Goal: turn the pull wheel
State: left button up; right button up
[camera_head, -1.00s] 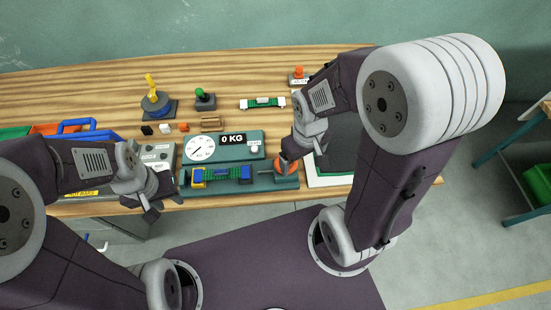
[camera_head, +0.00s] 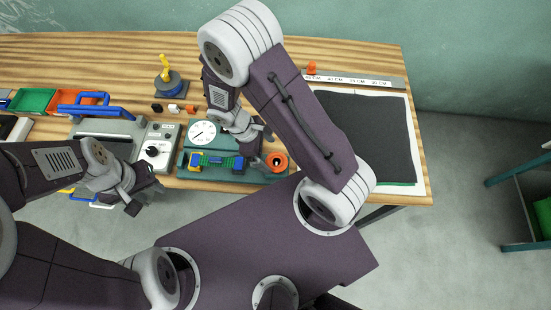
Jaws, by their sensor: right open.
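The pull wheel, an orange ring with a dark centre (camera_head: 277,162), sits at the right end of a teal pull tester (camera_head: 262,176). The tester has a round white dial (camera_head: 202,132); a green strip (camera_head: 218,162) lies between its blue and yellow clamps. My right gripper (camera_head: 258,143) is open and empty, just left of and above the wheel, apart from it in the picture. It hides part of the tester, including its display. My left gripper (camera_head: 146,196) is empty with its fingers apart, in front of the table's edge, left of the tester.
A grey heat-sealing machine with a blue handle (camera_head: 92,106) stands left of the tester. Green (camera_head: 34,100) and orange bins are behind it. A dark sheet on a white board (camera_head: 421,172) and a ruler (camera_head: 360,80) lie right. My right forearm crosses the table.

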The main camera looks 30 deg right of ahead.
aim_at(277, 161)
jog(key=x, duration=0.6)
jog(key=shift+d+f, duration=0.25)
jog(key=shift+f, duration=0.05)
jog(key=shift+s+f, duration=0.1)
jog(key=shift+f, duration=0.2)
jog(key=shift+d, duration=0.1)
jog(key=c, duration=1.4)
